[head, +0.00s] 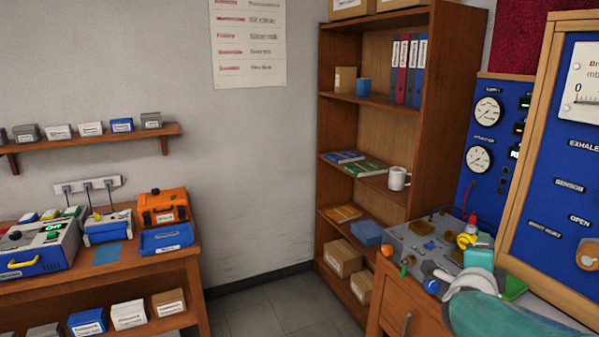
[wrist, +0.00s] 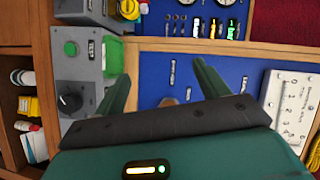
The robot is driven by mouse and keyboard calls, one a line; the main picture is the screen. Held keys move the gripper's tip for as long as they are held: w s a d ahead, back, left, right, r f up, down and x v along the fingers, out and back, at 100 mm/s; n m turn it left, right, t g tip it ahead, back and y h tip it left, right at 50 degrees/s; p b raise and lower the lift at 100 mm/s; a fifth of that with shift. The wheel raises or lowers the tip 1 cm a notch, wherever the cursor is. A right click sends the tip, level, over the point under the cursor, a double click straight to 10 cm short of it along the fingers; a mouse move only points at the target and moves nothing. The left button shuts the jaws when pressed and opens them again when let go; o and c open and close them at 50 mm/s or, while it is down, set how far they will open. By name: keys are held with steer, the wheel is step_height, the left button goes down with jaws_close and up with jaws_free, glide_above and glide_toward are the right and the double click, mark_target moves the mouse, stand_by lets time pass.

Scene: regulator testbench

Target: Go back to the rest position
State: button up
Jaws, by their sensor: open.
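My gripper (wrist: 160,82) is open in the wrist view, with its two dark green fingers spread apart.
The blue panel (head: 563,150) and gauge board (head: 482,130) stand at the right. A wooden bookcase (head: 432,110) fills the corner. A left table (head: 190,275) carries devices and an orange case (head: 163,206). The floor (head: 270,310) between is clear. A grey knob box (wrist: 75,75) is left of the fingers.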

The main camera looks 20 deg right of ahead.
steer(key=w+a+f+n+t+y, duration=0.1)
steer(key=w+a+n+y, duration=0.1)
steer(key=a+n+y, duration=0.75)
steer(key=w+a+f+n+t+y, duration=0.15)
steer(key=a+n, duration=0.35)
steer(key=a, duration=0.9)
steer(key=s+a+f+n+g+y, duration=0.2)
steer(key=s+a+n+g, duration=0.4)
steer(key=s+a+n, duration=0.5)
steer(key=shift+s+a+f+n, duration=0.3)
steer(key=shift+s+f, duration=0.3)
steer(key=shift+f, duration=0.25)
steer(key=shift+d+g, duration=0.1)
steer(key=shift+g, duration=0.15)
steer(key=c, duration=0.8)
steer(key=shift+d, duration=0.15)
